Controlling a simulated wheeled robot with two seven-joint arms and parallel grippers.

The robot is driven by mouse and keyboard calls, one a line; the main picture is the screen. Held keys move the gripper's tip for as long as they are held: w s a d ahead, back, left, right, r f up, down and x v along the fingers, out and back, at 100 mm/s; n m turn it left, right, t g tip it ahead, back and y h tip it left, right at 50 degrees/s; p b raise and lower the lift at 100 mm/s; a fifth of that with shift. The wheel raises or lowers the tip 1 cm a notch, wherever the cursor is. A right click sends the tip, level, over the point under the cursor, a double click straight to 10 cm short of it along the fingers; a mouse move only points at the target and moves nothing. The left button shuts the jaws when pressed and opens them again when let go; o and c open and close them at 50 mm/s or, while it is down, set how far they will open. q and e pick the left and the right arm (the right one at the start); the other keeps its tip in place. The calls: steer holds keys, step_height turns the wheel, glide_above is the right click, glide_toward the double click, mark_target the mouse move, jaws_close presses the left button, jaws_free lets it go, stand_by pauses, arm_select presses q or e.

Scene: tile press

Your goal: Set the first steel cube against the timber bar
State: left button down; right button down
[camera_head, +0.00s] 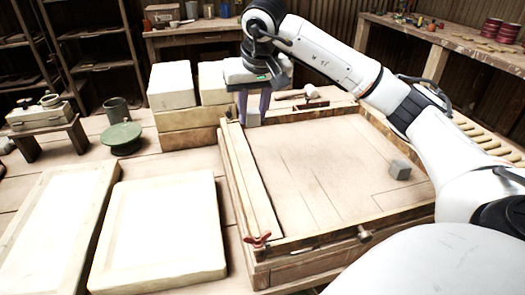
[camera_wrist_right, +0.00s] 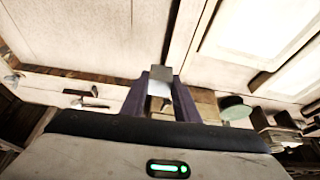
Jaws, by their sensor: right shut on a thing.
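My right gripper (camera_head: 254,106) points down at the far left corner of the wooden press bed. It is shut on a grey steel cube (camera_head: 253,118), held between its purple fingers; the cube also shows between the fingertips in the right wrist view (camera_wrist_right: 161,72). The pale timber bar (camera_head: 250,185) runs along the left side of the bed. The cube is near the bar's far end; I cannot tell if they touch. A second steel cube (camera_head: 400,169) sits on the bed at the right. My left gripper is not in view.
The bed's middle (camera_head: 320,165) is clear. A red clamp handle (camera_head: 257,240) stands at its front left corner. Pale slabs (camera_head: 160,235) lie to the left, with stacked blocks (camera_head: 190,115) behind. A green round stand (camera_head: 121,136) is at the far left.

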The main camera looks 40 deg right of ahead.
steer(key=d+f, duration=0.1)
steer(key=f, duration=0.2)
steer(key=d+f+b, duration=0.1)
steer(key=f, duration=0.2)
steer(key=d+f, duration=0.1)
steer(key=f, duration=0.2)
steer(key=shift+s, duration=0.2)
steer(key=shift+f, duration=0.2)
steer(key=c, duration=1.6)
jaws_free()
steer(key=shift+c, duration=0.2)
